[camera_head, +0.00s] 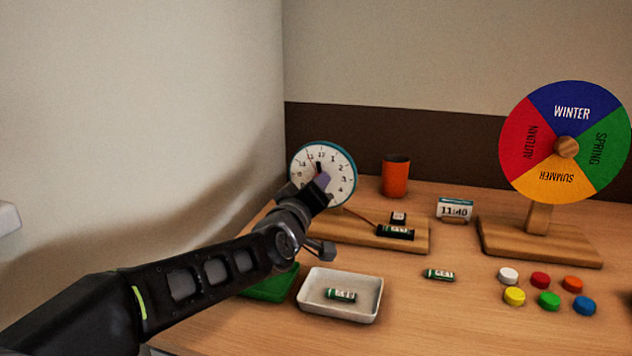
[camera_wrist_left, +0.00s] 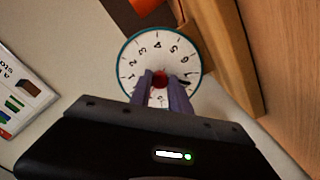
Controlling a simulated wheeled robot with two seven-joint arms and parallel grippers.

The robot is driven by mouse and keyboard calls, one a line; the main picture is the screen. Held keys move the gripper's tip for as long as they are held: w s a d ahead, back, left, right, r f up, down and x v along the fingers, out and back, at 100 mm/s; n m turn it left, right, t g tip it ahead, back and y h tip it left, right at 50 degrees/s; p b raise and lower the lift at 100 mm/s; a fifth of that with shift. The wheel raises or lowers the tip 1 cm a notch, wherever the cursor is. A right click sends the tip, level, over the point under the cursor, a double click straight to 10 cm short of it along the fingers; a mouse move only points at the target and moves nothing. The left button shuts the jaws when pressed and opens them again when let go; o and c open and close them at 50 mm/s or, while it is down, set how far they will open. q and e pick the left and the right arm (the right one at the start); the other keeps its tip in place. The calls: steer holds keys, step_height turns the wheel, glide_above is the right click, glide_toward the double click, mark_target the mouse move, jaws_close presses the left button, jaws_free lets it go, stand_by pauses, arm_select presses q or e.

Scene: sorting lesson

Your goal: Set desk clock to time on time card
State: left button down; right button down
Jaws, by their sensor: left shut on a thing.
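The desk clock (camera_head: 346,170) has a white round face with a teal rim on a wooden base (camera_head: 350,230). It also shows in the wrist view (camera_wrist_left: 140,52). My left gripper (camera_wrist_left: 160,92) is in front of the clock face, its fingers shut on the red knob (camera_wrist_left: 159,77) at the dial's middle. In the head view the left gripper (camera_head: 320,184) covers the lower left of the dial. A dark hand shows near the 12, but the exact reading is partly hidden. The time card (camera_head: 455,210) reads 11:40 and stands right of the clock. My right gripper is out of view.
A season wheel (camera_head: 535,145) stands at the right, with several coloured discs before it. An orange cup (camera_head: 395,177) is behind. A white tray (camera_head: 315,304) holds a battery; another battery (camera_head: 439,274) lies loose. A green tray (camera_head: 270,288) lies under my arm.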

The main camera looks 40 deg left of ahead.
arm_select(q)
steer(key=shift+f+m+p, duration=0.1)
steer(key=shift+m+p, duration=0.2)
steer(key=shift+m, duration=1)
steer(key=c, duration=1.2)
jaws_free()
steer(key=shift+c, duration=0.2)
steer(key=p+v, duration=0.1)
steer(key=v, duration=0.6)
steer(key=shift+s+d+p, duration=0.15)
steer(key=shift+s+p, duration=0.15)
steer(key=shift+s, duration=0.1)
